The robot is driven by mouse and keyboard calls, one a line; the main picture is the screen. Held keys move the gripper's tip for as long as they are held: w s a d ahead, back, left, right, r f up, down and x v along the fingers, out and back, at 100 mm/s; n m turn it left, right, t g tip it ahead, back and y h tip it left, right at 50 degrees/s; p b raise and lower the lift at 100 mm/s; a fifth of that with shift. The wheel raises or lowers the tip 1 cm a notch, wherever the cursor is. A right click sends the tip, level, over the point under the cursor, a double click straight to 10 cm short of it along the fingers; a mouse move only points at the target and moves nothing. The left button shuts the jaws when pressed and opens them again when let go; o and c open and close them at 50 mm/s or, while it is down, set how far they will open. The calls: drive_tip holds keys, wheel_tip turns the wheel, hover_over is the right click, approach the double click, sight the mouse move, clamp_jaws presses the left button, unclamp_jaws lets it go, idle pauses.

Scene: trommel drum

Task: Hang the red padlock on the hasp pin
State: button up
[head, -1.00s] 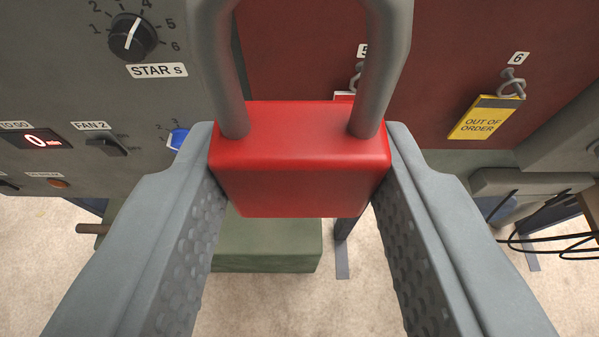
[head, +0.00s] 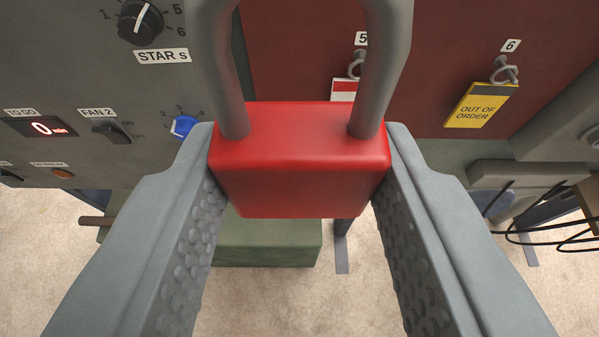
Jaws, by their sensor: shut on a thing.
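The red padlock (head: 300,165) is held between the two fingers of my gripper (head: 298,185), with its grey shackle (head: 231,70) pointing up and running out of the top of the picture. The gripper is shut on the padlock body. I cannot make out a hasp pin for certain; the padlock and shackle hide part of the panel behind them.
A grey control panel (head: 60,75) with a STAR knob (head: 140,22) and a blue knob (head: 184,126) is at left. A dark red panel (head: 450,50) carries hooks 5 and 6, with a yellow OUT OF ORDER tag (head: 481,107). Black cables (head: 545,235) hang at lower right.

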sight(296, 217)
drive_tip(key=shift+s, duration=2.45)
